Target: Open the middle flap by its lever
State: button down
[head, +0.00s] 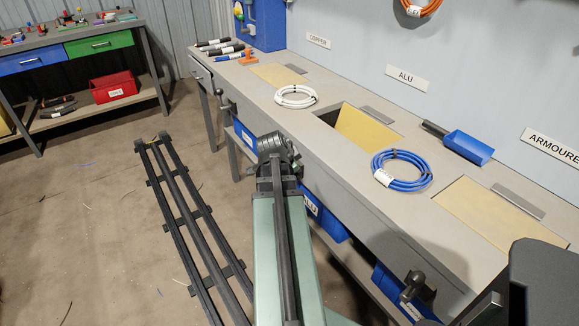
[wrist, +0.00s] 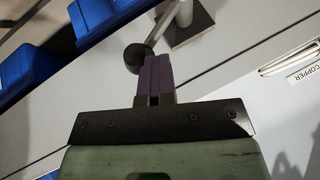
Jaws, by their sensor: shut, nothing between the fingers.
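My gripper (wrist: 157,60) is shut and empty in the wrist view. Its fingertips are right beside the round dark knob of a lever (wrist: 138,57); I cannot tell whether they touch. The lever's grey rod runs up to a dark plate on the bench. The middle flap (head: 369,130) is a yellow panel in the bench top below the ALU sign (head: 407,79). It looks tilted down, with a dark gap at its left. In the head view, my arm hides the fingers and the middle lever.
A white cable coil (head: 296,96) and a blue coil (head: 402,171) lie on the bench (head: 335,160). The left flap (head: 278,75) and right flap (head: 490,213) look level. Other levers (head: 413,284) stick out in front. Blue bins (head: 327,219) stand below.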

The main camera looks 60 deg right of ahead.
jog(key=shift+s+a, duration=0.1)
jog(key=shift+a, duration=0.05)
jog(key=d+p+v, duration=0.1)
jog(key=p+v, duration=0.9)
jog(key=v, duration=0.1)
jog(key=shift+w+a+r, duration=0.2)
jog(key=shift+w+r, duration=0.45)
jog(key=shift+r, duration=0.05)
